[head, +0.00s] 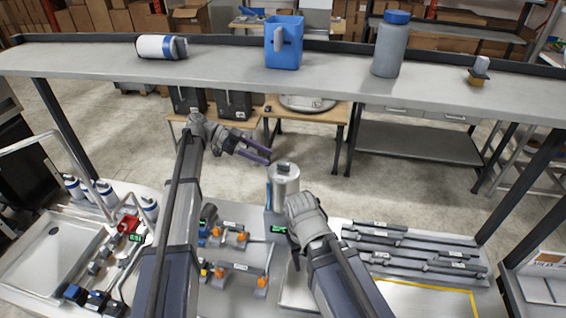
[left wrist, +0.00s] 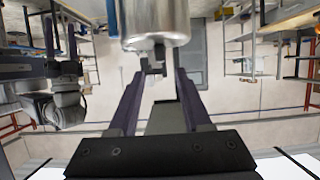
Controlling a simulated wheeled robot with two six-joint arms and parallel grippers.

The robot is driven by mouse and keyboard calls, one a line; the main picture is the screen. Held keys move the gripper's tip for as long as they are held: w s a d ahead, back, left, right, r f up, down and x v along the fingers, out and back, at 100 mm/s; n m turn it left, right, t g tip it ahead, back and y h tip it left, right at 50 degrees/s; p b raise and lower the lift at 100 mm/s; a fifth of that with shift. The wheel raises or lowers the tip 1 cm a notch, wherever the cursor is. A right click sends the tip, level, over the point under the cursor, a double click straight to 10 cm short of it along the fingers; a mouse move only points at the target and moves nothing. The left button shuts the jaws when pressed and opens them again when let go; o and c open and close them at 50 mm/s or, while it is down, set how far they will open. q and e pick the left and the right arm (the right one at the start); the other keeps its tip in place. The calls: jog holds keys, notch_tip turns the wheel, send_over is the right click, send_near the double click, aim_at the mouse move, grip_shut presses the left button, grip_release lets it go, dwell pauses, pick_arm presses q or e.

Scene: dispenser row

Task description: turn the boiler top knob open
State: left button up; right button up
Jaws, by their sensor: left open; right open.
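The boiler is a shiny silver cylinder (head: 284,187) on the bench, at the centre of the head view. Its small dark top knob (head: 284,168) sits on the lid. In the left wrist view the cylinder (left wrist: 155,22) hangs from the top edge, and the knob (left wrist: 158,52) points down into the space ahead of the fingers. My left gripper (head: 266,156) is open and empty, just left of the knob and close to its height. It also shows in the left wrist view (left wrist: 158,85). My right gripper (head: 293,245) is beside the boiler's lower front; its fingers are mostly hidden by its wrist.
A shelf (head: 220,62) crosses behind, carrying a blue jug (head: 284,45), a grey bottle (head: 390,48) and a white roll-shaped container (head: 160,47). Orange-handled valves (head: 240,237) stand left of the boiler. Dark bars (head: 415,245) lie right. A sink (head: 52,250) is at far left.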

aim_at(282, 164)
pick_arm(q)
jog(key=b+x, duration=0.2)
jog(key=x, duration=0.4)
jog(key=shift+d+f+b, duration=0.25)
jog(key=shift+b, duration=0.05)
jog(key=shift+s+d+f, duration=0.1)
jog(key=shift+d, duration=0.35)
jog(key=shift+c, duration=0.4)
grip_shut()
